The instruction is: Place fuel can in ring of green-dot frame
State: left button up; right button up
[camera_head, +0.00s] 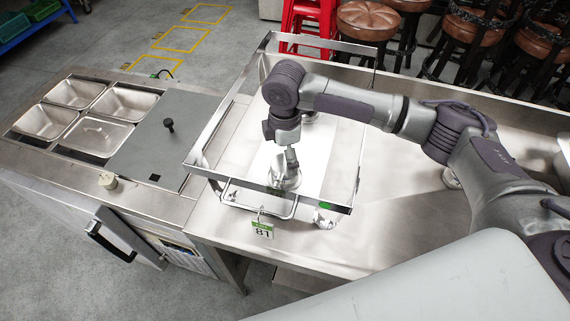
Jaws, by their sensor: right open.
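The metal frame (352,185) stands on the steel counter, with a green dot (326,206) on its front right corner. My right gripper (290,170) reaches down inside the frame from above and is open. A small, shiny round metal piece (285,183) sits right at its fingertips; it looks like the fuel can. I cannot tell whether the ring is around it or whether the fingers touch it. Another shiny round piece (325,219) shows below the green dot. My left gripper is out of view.
A tag reading 81 (262,231) hangs at the counter's front edge. To the left is a unit with several steel pans (97,136) and a grey lid (165,150). A round metal piece (451,179) is partly behind my arm. The counter right of the frame (390,200) is mostly clear.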

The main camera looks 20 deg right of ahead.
aim_at(285, 163)
notch_tip(285, 163, up, 8)
jog(key=b, duration=0.1)
jog(key=shift+b, duration=0.3)
